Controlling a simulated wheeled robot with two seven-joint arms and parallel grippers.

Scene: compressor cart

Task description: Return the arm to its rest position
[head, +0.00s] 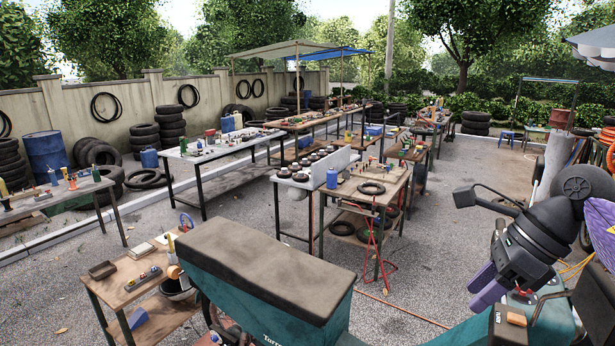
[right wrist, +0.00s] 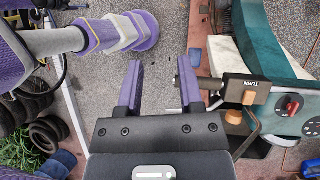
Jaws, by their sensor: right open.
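My right gripper (head: 481,286) hangs at the right of the head view with its purple fingers pointing down and left. It is above and beside the teal machine (head: 340,318) with the dark padded top. A red knob (right wrist: 292,107) is on the teal body farther right. My left gripper is in neither view.
A wooden side table (head: 125,283) with small items stands at the front left. A workbench (head: 385,190) with a tyre on it and a red stand (head: 376,245) are ahead. Open gravel (head: 455,215) lies between the benches and my right arm.

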